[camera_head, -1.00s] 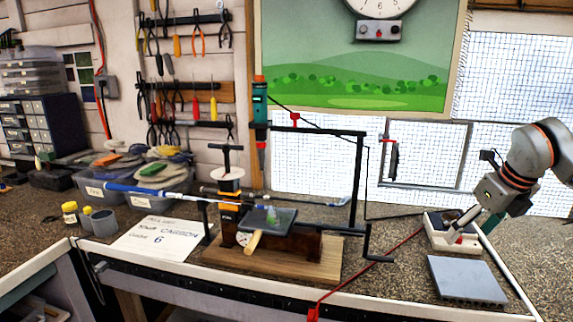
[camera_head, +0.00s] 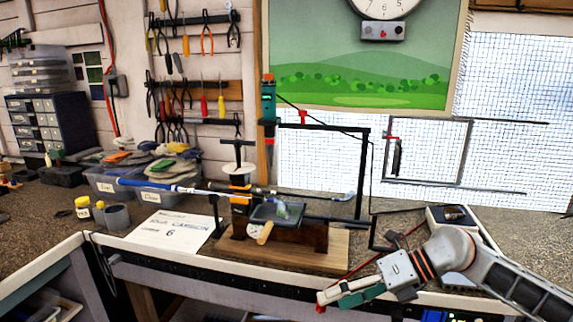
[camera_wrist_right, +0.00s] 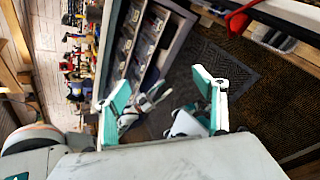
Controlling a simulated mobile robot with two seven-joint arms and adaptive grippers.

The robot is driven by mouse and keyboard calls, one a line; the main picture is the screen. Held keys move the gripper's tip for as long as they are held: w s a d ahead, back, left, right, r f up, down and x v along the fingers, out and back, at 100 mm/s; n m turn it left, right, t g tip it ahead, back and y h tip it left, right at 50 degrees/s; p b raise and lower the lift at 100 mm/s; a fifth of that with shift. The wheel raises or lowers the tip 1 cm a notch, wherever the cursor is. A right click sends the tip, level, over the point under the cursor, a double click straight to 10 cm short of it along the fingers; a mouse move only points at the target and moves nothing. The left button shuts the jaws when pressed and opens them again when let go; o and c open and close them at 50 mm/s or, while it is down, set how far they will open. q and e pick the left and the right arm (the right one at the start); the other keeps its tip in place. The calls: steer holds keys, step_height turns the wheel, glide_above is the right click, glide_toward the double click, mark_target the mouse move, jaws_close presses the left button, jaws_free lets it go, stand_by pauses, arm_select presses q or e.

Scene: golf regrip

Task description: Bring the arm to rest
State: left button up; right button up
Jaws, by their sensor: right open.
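My right gripper (camera_head: 345,294) is in front of the workbench's front edge at the lower right of the head view, with its arm coming in from the right. In the right wrist view its two green-and-white fingers (camera_wrist_right: 168,98) stand wide apart with nothing held between them. My left gripper is not in the head view. A golf club with a blue grip (camera_head: 150,186) lies level across the clamp stand on a wooden base (camera_head: 325,257), clear of the gripper.
A white card (camera_head: 165,233) lies left of the stand. Small jars (camera_head: 83,207) and tubs (camera_head: 160,185) stand farther left. A white holder (camera_head: 450,220) sits at the bench's right, partly behind my arm.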

steer(key=s+a+r+m+t+y, duration=0.25)
steer(key=a+m+t+y, duration=0.25)
steer(key=a+m+y, duration=0.3)
steer(key=d+f+m+t+h, duration=0.45)
steer(key=f+m, duration=0.25)
steer(key=m, duration=0.3)
steer(key=d+f+m+t+h, duration=0.4)
steer(key=f+m+t+h, duration=0.2)
steer(key=f+m, duration=0.3)
steer(key=s+d+f+m+g+h, duration=0.2)
steer(key=s+d+f+m+h, duration=0.1)
steer(key=s+f, duration=0.5)
steer(key=s+d+f+m+g+h, duration=0.3)
steer(key=s+d+f+m, duration=0.3)
steer(key=s+f, duration=0.3)
step_height(320, 180, down, 2)
steer(key=shift+s+d+f+m+g+h, duration=0.15)
steer(key=shift+d+m+g+h, duration=0.15)
steer(key=shift+m, duration=0.2)
